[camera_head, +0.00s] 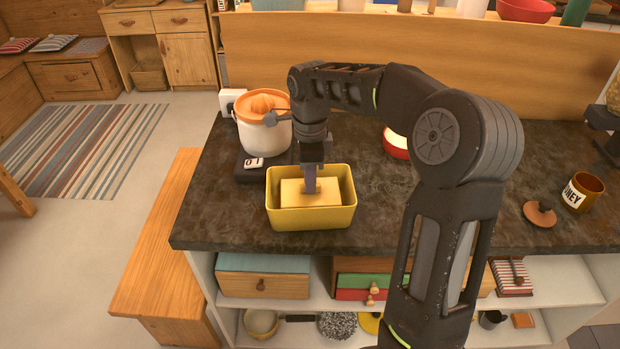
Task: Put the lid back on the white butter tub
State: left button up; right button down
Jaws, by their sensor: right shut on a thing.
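My right gripper (311,180) points down into a yellow open-topped box (334,219) on the dark counter. It is shut on a pale yellow rectangular piece (328,199), which shows inside the box walls. The piece may be the lid, but I cannot tell for sure. I cannot tell whether it rests on the box floor. No plainly white butter tub shows; the only white vessel is a round pot (262,141) with an orange juicer top, left of the gripper. My left gripper is out of view.
A dark scale (250,171) stands under the white pot. A red round dish (396,147) is partly behind my right arm. A honey mug (580,191) and a brown round lid (540,213) are at the right.

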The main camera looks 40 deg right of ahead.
dwell(0.8)
jog(key=c, duration=1.3)
grip_release()
jog(key=shift+c, duration=0.2)
jog(key=shift+o, duration=0.3)
jog(key=o, duration=0.4)
jog(key=shift+r+p, duration=2.6)
jog(key=shift+r, duration=0.9)
grip_shut()
